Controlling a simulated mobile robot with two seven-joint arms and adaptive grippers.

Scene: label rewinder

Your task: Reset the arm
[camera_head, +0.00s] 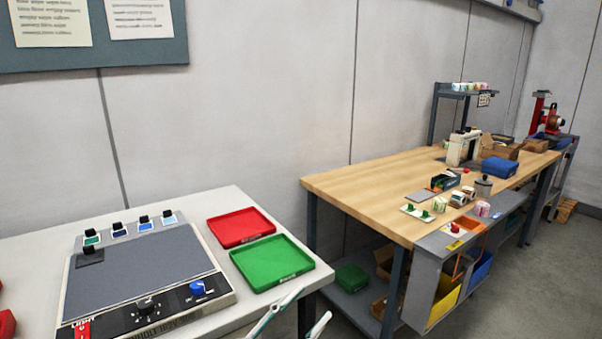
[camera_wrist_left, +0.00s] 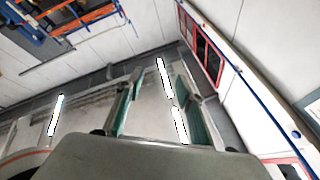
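My left gripper (camera_head: 313,302) shows at the bottom edge of the head view, in front of the white table's right corner. Only its two pale fingers are in the picture, and they stand apart. In the left wrist view the gripper (camera_wrist_left: 159,75) has its two green-lined fingers spread with nothing between them. The rest of the left arm is hidden below the head view. My right gripper is in neither view.
The white table (camera_head: 215,196) holds a control panel (camera_head: 145,265), a red tray (camera_head: 240,227) and a green tray (camera_head: 271,262), both empty. A wooden workbench (camera_head: 365,190) with several small items stands at right. Open floor (camera_head: 535,270) lies beyond it.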

